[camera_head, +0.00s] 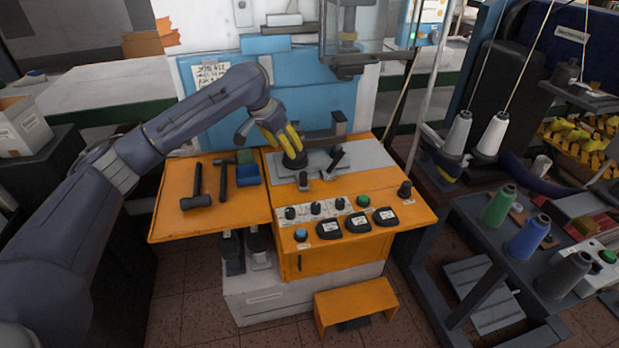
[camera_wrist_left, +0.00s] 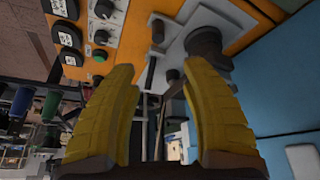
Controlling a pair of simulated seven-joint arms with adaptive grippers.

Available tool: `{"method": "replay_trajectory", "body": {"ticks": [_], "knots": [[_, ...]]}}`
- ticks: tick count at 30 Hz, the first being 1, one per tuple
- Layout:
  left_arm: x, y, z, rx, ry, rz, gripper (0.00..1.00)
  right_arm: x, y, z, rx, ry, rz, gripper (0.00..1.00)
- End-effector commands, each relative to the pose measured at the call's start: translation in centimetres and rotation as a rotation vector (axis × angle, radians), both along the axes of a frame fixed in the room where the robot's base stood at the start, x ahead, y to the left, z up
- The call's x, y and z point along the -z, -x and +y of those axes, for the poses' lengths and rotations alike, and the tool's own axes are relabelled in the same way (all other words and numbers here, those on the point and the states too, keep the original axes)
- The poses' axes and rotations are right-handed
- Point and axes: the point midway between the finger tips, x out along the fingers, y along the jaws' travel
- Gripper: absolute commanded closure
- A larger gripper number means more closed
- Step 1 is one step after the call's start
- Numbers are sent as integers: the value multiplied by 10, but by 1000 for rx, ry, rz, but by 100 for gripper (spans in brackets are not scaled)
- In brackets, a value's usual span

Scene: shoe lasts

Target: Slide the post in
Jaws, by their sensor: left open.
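My left gripper (camera_head: 283,142), with yellow fingers, is above the grey plate of the orange machine. In the left wrist view the fingers (camera_wrist_left: 160,72) are open and apart, with nothing gripped between them. A dark round stepped post (camera_head: 294,160) stands on the plate just below the fingers in the head view. In the left wrist view the post (camera_wrist_left: 205,44) is beyond the right finger, partly hidden by it. A dark slanted lever (camera_head: 337,156) and a small block (camera_head: 303,180) are close by. I cannot tell which part is the task's post. My right gripper is not in view.
Two hammers (camera_head: 196,190) and a blue box (camera_head: 247,174) lie on the orange table left of the plate. Knobs and buttons (camera_head: 363,201) line the front panel. A blue machine frame (camera_head: 292,75) stands behind. Thread spools (camera_head: 528,237) stand at right.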

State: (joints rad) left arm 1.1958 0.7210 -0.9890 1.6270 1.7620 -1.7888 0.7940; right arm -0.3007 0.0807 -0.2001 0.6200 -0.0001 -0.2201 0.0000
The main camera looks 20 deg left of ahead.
Motion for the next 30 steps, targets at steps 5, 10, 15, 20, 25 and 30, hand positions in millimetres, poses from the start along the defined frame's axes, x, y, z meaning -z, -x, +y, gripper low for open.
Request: {"method": "replay_trajectory", "body": {"ticks": [5,10,15,20,25,30], "knots": [[0,5,-1,7,-28,25,54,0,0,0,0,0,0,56],[18,-1,-4,6,-29,29,54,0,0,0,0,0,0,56],[45,-10,-11,6,-27,28,54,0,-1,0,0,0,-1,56],[72,-20,-16,6,-27,28,54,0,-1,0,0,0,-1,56],[101,-30,-22,6,-27,27,54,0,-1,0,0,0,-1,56],[125,-39,-28,6,-27,27,54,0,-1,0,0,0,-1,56]]}}
